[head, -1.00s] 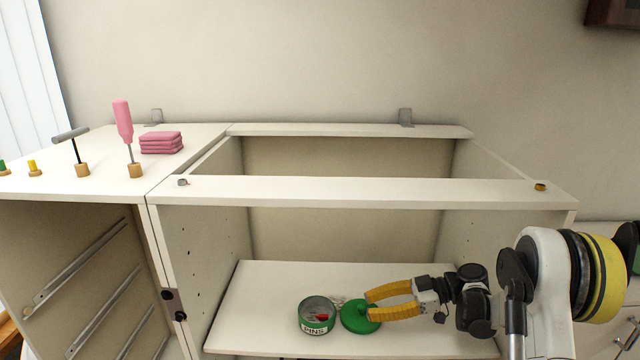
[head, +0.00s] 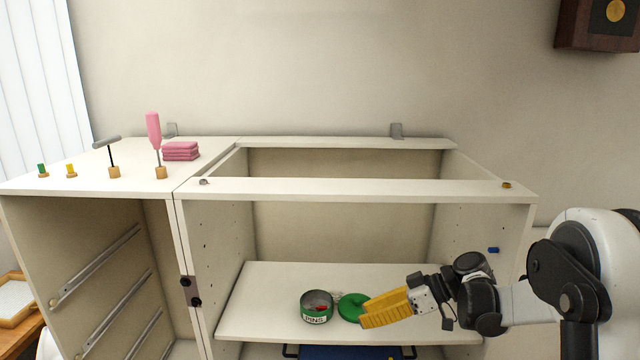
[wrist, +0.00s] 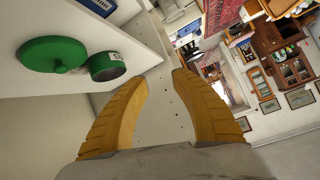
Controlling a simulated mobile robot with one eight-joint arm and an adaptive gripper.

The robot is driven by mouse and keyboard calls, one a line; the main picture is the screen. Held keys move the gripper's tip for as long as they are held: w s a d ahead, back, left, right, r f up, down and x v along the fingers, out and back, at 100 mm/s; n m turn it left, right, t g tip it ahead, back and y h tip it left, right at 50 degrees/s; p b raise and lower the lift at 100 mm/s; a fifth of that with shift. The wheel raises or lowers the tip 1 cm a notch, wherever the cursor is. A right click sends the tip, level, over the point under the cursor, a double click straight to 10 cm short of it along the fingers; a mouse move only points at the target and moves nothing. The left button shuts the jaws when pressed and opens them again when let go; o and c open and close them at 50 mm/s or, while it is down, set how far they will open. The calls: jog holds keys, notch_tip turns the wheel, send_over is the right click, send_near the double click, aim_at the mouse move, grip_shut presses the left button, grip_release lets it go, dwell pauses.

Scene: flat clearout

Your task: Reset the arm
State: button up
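My gripper (head: 366,318) with its yellow fingers is in front of the cabinet shelf (head: 270,280), close to the green lid (head: 352,306) in the head view. In the wrist view my gripper (wrist: 160,88) has its fingers spread with nothing between them. The green lid (wrist: 52,53) and the round green tin (wrist: 106,67) show there at the upper left, apart from the fingers.
The cabinet's front rail (head: 350,188) runs above the shelf. On the left top stand a pink-handled tool (head: 154,132), folded pink cloths (head: 181,150) and small pegs. A blue item (head: 350,352) lies below the shelf.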

jog(key=s+d+r+m+t+h, duration=0.2)
jog(key=s+m+h, duration=0.1)
jog(key=s, duration=0.5)
jog(key=s+d+r+m+t+h, duration=0.1)
jog(key=s+d+r+m+h, duration=0.1)
jog(key=s, duration=0.6)
jog(key=s+d+r+m+t+h, duration=0.2)
jog(key=s+d+m+h, duration=0.1)
jog(key=s+m+h, duration=0.3)
jog(key=s+m, duration=0.2)
jog(key=s, duration=0.1)
jog(key=shift+d+r+t, duration=0.3)
jog(key=shift+d+r, duration=0.05)
jog(key=shift+s, duration=0.1)
